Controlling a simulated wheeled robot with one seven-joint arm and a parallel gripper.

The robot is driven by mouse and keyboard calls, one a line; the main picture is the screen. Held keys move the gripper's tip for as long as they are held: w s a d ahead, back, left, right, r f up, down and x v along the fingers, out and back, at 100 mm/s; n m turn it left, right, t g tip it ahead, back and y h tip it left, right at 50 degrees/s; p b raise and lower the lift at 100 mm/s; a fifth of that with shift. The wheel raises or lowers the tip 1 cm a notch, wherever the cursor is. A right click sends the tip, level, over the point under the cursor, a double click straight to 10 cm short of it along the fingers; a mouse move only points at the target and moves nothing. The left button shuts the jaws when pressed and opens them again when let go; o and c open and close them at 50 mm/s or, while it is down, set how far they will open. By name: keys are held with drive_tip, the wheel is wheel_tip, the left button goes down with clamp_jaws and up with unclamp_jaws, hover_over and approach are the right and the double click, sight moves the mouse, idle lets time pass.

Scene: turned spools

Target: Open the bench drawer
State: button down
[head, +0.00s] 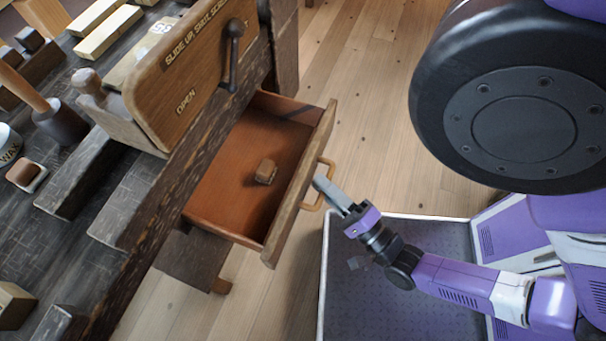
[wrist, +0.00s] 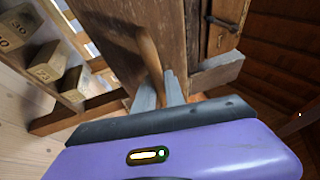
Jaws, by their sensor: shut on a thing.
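The bench drawer (head: 238,172) stands pulled out from the bench, with its inside open to view in the head view. A small brown block (head: 266,171) lies inside it. The drawer's wooden bar handle (head: 320,185) is on its front face; it also shows in the wrist view (wrist: 149,52). My gripper (head: 322,185) is at the handle, with its grey fingers closed around the bar. In the wrist view my gripper (wrist: 160,90) has one finger on each side of the handle.
The dark bench top (head: 90,185) holds a wooden box with a crank (head: 190,75), a mallet (head: 55,120) and several blocks. The wooden floor (head: 365,100) is clear beyond the drawer. In the wrist view, a rack with numbered blocks (wrist: 48,62) stands at left.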

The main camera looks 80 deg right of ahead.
drive_tip(key=shift+s+a, duration=0.3)
drive_tip(key=shift+s, duration=0.55)
drive_tip(key=shift+f, duration=0.1)
drive_tip(key=c, duration=1.7)
unclamp_jaws()
drive_tip(key=v, duration=0.7)
drive_tip(key=shift+s+a+b, duration=0.25)
drive_tip(key=shift+s+b, duration=0.05)
drive_tip(key=shift+b, duration=0.05)
